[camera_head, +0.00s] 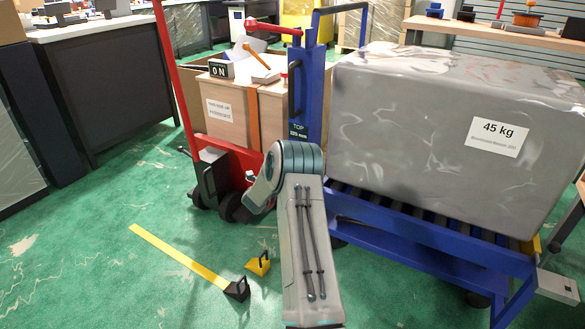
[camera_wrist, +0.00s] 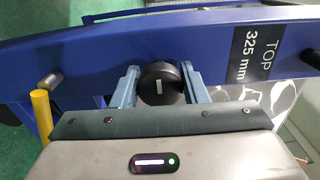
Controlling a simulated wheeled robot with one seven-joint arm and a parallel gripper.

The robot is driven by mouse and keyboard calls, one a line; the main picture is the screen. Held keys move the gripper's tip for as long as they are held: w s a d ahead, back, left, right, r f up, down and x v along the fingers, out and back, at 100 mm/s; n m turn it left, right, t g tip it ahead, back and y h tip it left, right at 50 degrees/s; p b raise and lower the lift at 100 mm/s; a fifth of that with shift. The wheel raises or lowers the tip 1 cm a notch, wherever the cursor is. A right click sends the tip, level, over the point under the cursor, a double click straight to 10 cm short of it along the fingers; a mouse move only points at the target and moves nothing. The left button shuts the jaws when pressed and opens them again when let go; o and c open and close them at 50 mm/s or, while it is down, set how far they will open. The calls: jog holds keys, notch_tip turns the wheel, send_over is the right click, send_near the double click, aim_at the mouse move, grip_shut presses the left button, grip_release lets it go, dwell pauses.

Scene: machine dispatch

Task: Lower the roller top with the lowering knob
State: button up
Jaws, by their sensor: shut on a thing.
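The roller top (camera_head: 440,228) is the blue roller frame of a cart on the right, with a large grey wrapped load (camera_head: 410,125) labelled 45 kg lying on it. A blue upright (camera_head: 307,95) stands at its left end and carries a label reading TOP 325 mm. In the wrist view, a round black knob (camera_wrist: 161,84) with a white mark is on the blue face (camera_wrist: 110,48), left of that label (camera_wrist: 261,49). My gripper (camera_wrist: 160,88) is shut on the knob, one finger on each side. In the head view my arm hides the gripper and knob.
A red hand truck (camera_head: 215,175) with boxes (camera_head: 232,112) stands left of the cart. A yellow strip (camera_head: 175,256) and a small yellow block (camera_head: 259,264) lie on the green floor. A dark bench (camera_head: 100,85) is at far left. The left floor is mostly clear.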

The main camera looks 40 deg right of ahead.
jog(key=shift+w+a+f, duration=0.1)
jog(key=shift+w+a, duration=0.1)
jog(key=shift+a, duration=0.05)
jog(key=o, duration=0.7)
jog(key=shift+o, duration=1.3)
jog(key=shift+a, duration=0.15)
jog(key=shift+s+d, duration=0.1)
jog(key=shift+d, duration=0.15)
jog(key=p+v, duration=0.4)
jog(key=v, duration=1)
jog(key=shift+p, duration=0.3)
jog(key=shift+d, duration=0.1)
